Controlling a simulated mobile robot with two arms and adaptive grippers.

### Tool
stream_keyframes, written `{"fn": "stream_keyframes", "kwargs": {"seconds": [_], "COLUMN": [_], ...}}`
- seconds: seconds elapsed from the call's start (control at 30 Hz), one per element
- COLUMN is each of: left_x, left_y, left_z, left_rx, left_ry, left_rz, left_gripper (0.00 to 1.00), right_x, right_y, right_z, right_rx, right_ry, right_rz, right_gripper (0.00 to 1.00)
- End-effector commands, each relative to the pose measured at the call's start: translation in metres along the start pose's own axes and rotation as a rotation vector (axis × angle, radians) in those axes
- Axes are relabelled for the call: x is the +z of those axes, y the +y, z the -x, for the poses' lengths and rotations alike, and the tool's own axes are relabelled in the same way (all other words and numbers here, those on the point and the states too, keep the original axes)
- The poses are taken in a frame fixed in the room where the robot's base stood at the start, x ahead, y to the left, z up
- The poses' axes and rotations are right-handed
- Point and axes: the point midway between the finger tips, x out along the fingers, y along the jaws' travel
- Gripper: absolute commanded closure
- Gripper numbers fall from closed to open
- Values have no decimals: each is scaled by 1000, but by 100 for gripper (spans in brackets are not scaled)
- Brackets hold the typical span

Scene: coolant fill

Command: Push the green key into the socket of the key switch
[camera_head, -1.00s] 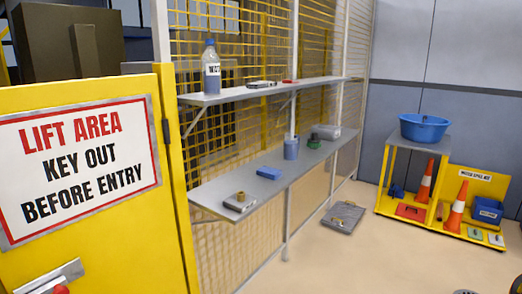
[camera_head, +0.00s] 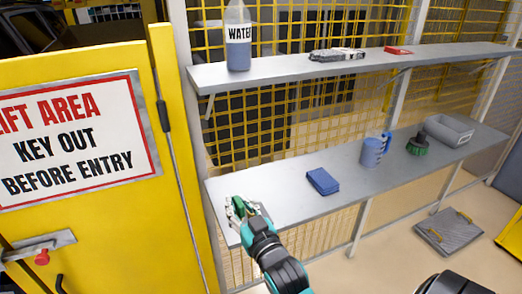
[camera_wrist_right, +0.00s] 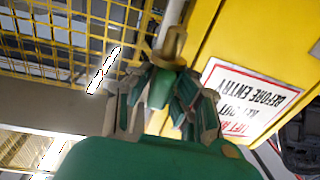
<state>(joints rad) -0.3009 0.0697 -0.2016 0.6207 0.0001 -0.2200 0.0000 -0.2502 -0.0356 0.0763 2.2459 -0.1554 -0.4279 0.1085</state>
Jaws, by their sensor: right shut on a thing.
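My right gripper (camera_head: 238,206) is at the near left end of the lower grey shelf, its fingers pointing toward the yellow panel. In the right wrist view it is shut on the green key (camera_wrist_right: 160,90), which lies between the fingers. A brass-coloured piece (camera_wrist_right: 173,46) shows just past the fingertips; I cannot tell whether it belongs to the key or to the key switch. The key switch is not clearly seen in the head view, where the gripper covers that shelf end. My left gripper is not in view.
The upper shelf (camera_head: 280,72) holds a water bottle (camera_head: 238,45). A yellow panel (camera_head: 120,235) stands close on the left.

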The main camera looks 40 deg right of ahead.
Motion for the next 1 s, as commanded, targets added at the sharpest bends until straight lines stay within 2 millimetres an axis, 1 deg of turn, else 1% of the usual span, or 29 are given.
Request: {"fn": "stream_keyframes", "kwargs": {"seconds": [0.03,0.1,0.23,0.33,0.53,0.73,0.87,0.9,1.0], "left_x": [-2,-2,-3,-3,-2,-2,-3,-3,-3], "left_y": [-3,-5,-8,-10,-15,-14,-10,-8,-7], "left_z": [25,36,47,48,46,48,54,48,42], "left_rx": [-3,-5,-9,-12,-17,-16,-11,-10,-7], "left_ry": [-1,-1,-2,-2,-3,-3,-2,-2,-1], "left_rz": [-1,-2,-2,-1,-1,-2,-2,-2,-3], "left_gripper": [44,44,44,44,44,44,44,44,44], "right_x": [-28,-41,-54,-56,-54,-55,-57,-51,-42], "right_y": [13,27,44,50,50,50,50,50,50], "right_z": [-9,-17,-27,-29,-29,-29,-29,-29,-29], "right_rx": [24,51,84,94,95,94,93,93,93], "right_ry": [3,2,1,0,0,0,0,-1,-1], "right_rz": [-3,-8,-16,-18,-18,-18,-19,-19,-19], "right_gripper": [100,100,100,100,100,100,100,100,100]}}
